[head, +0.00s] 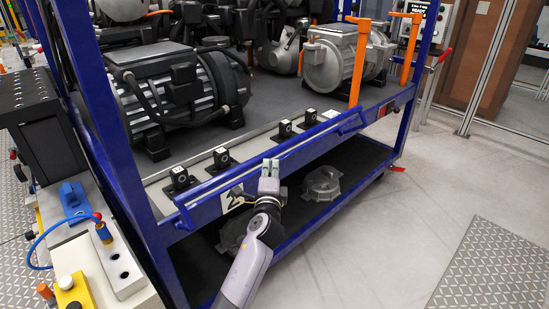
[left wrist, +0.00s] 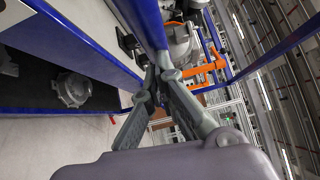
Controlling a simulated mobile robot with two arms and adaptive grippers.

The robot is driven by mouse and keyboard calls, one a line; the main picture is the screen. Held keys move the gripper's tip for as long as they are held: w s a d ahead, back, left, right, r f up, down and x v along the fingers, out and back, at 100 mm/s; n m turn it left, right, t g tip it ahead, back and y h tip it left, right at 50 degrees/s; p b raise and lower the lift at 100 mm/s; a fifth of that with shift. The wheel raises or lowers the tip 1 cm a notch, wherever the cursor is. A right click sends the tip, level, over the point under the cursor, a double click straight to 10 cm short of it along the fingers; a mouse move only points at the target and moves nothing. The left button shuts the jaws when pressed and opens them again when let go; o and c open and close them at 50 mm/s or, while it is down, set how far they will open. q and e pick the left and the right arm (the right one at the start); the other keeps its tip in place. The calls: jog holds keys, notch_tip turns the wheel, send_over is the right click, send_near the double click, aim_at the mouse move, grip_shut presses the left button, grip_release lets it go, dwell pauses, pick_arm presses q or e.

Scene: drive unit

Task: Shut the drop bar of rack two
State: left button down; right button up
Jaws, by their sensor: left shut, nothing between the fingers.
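The blue rack (head: 110,110) stands in front of me, with a partly covered label that looks like a 2 (head: 232,197) on its front edge. Its blue drop bar (head: 310,146) lies low along the front of the upper shelf. My left gripper (head: 269,169) is shut and empty, with its fingertips at the bar near its middle; contact cannot be told. In the left wrist view the shut fingers (left wrist: 152,82) point at a blue bar (left wrist: 148,22) close to the tips. My right gripper is not in view.
Grey motors (head: 175,95) and small black blocks (head: 222,157) stand on the upper shelf. Orange posts (head: 359,62) rise at its right end. Round grey castings (head: 322,183) lie on the lower shelf. A bench with a blue hose (head: 42,240) is at left. The floor at right is clear.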

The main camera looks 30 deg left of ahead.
pick_arm(q)
jog(key=w+a+r+n+g+h+p, duration=0.1)
jog(key=w+a+p, duration=0.1)
jog(key=a+p, duration=0.5)
jog(key=w+a+r+n+g+h+p, duration=0.1)
jog(key=w+a+r+n+g+p, duration=0.1)
jog(key=a+p, duration=0.5)
jog(key=shift+w+n+p, duration=0.3)
jog(key=shift+w+p, duration=0.1)
jog(key=shift+p, duration=0.2)
jog(key=shift+r, duration=0.1)
